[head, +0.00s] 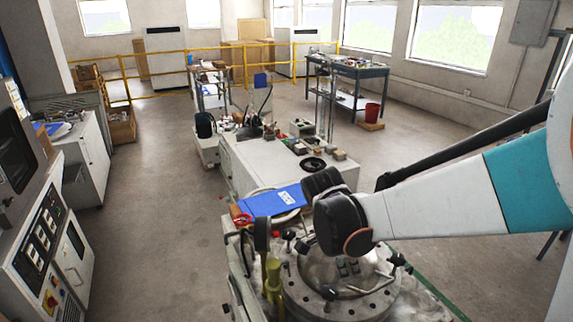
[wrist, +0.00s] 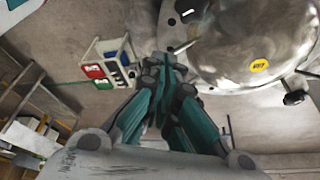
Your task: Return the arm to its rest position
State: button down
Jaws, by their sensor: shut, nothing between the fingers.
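My arm (head: 430,210), white with a teal band, reaches in from the right in the head view. Its dark wrist end (head: 340,220) is above a round metal flanged vessel (head: 310,300). The fingers cannot be made out in the head view. In the wrist view my gripper (wrist: 165,65) has its teal and grey fingers together, with nothing between them. The fingertips appear beside a rounded metal vessel with a yellow sticker (wrist: 259,66). I cannot tell whether they touch it.
A blue folder (head: 275,200) lies behind the vessel, near a long white bench (head: 265,175) with small items. A control cabinet (head: 45,245) stands at left, with open floor (head: 150,210) between. The wrist view shows a box with coloured panels (wrist: 110,63) left of the fingertips.

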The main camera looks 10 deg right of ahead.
jog(key=s+r+n+t+y, duration=0.3)
jog(key=s+r+n+t, duration=0.4)
jog(key=n, duration=1.1)
jog(key=shift+s+a+r+n+t+y, duration=0.2)
jog(key=shift+s+r+n+t+y, duration=0.15)
jog(key=shift+s+r, duration=1.6)
jog(key=shift+s+f, duration=0.2)
jog(key=shift+f, duration=0.1)
